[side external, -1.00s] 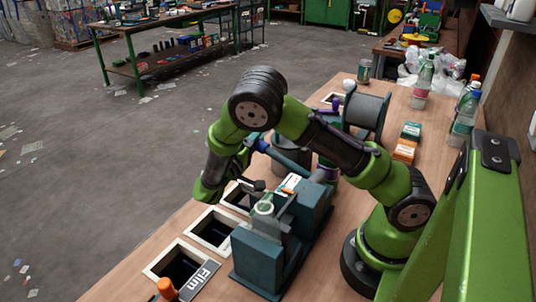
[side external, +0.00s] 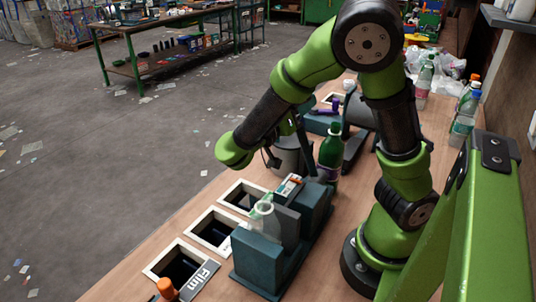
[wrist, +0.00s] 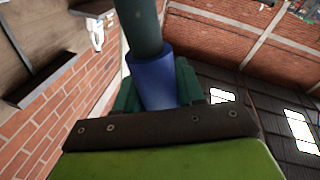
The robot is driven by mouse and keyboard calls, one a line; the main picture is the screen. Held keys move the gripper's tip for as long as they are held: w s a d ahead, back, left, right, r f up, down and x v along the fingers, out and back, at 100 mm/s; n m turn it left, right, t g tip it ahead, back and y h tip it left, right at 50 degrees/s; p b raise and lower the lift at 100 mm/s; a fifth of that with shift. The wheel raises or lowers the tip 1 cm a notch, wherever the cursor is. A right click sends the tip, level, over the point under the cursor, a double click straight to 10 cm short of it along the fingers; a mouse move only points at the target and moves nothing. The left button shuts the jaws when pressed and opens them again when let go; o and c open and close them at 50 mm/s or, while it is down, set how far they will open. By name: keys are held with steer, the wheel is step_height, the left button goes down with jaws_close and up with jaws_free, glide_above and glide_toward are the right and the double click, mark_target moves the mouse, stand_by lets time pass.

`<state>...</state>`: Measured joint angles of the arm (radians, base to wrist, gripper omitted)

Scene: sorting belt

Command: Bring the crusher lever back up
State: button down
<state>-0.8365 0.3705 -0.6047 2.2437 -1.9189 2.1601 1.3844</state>
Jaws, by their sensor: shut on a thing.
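In the wrist view, my gripper (wrist: 156,92) is shut on the blue grip (wrist: 152,76) of the crusher lever, with a green finger on either side. The lever's teal rod (wrist: 138,25) runs from the grip to the top edge. In the side external view, my forearm hangs down over the far part of the bench. The gripper's jaws and the held grip are hard to make out behind my arm there. A dark grey part (side external: 358,112), apparently the crusher's, shows partly behind my arm. The lever's full angle is hidden.
A green bottle (side external: 330,152) stands on the bench beside a grey container (side external: 291,158). A teal holder (side external: 258,262) with a clear bottle is nearer. Several framed bins (side external: 178,262) line the left edge. More bottles (side external: 465,118) stand at the right.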

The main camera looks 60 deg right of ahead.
steer(key=s+r+m+y, duration=0.1)
steer(key=s+m, duration=0.3)
steer(key=s, duration=0.3)
steer(key=shift+s+m, duration=0.35)
steer(key=shift+m, duration=0.05)
steer(key=shift+s+r, duration=0.1)
steer(key=c, duration=0.8)
jaws_free()
steer(key=a, duration=0.4)
steer(key=w+a, duration=0.1)
steer(key=a, duration=0.3)
steer(key=w+a, duration=0.1)
steer(key=a, duration=0.3)
steer(key=shift+w+f, duration=0.2)
steer(key=shift+w, duration=0.05)
steer(key=shift+d, duration=0.1)
